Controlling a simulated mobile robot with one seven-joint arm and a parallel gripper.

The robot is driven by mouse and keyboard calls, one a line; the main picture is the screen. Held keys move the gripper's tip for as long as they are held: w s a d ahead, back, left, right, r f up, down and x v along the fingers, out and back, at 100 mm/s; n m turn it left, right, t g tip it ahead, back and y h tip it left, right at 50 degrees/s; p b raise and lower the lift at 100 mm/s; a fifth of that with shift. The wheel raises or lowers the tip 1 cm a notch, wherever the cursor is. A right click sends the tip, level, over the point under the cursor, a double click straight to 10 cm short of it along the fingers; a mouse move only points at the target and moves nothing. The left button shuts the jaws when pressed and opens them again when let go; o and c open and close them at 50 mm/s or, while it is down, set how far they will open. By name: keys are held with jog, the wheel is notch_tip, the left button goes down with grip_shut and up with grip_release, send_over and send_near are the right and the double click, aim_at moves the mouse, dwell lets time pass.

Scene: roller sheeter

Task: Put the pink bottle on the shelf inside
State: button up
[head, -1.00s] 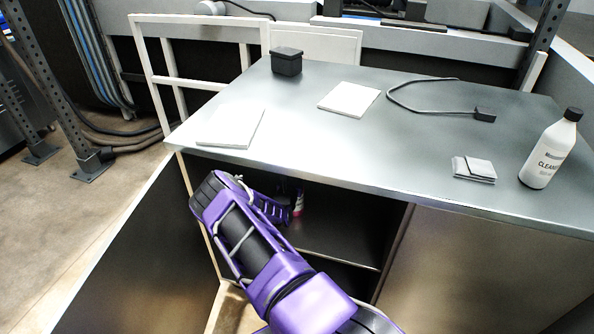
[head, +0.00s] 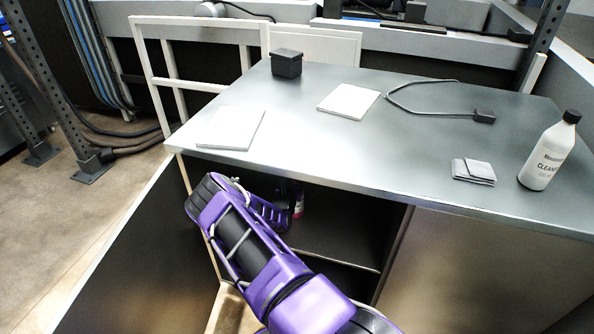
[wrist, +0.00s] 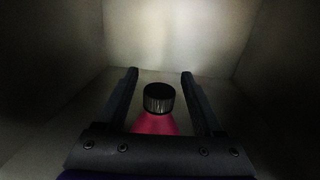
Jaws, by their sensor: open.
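The pink bottle (wrist: 155,124) with a black ribbed cap stands upright on the shelf (wrist: 80,100) inside the cabinet. In the wrist view it is between the two fingers of my gripper (wrist: 160,75), with a gap on each side of the cap. My gripper is open; its lower part hides the bottle's body. In the head view a small part of the bottle (head: 298,205) shows inside the cabinet, just right of my purple arm. My gripper reaches into the opening there, and my arm largely hides it.
The cabinet's walls (wrist: 270,50) stand close around my gripper. The metal worktop (head: 330,150) lies above the opening. On it are a white cleaner bottle (head: 547,158), a folded cloth (head: 473,171), a black box (head: 287,63), white sheets (head: 348,100) and a cable.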

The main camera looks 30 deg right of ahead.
jog(key=p+v, duration=0.1)
jog(key=v, duration=1)
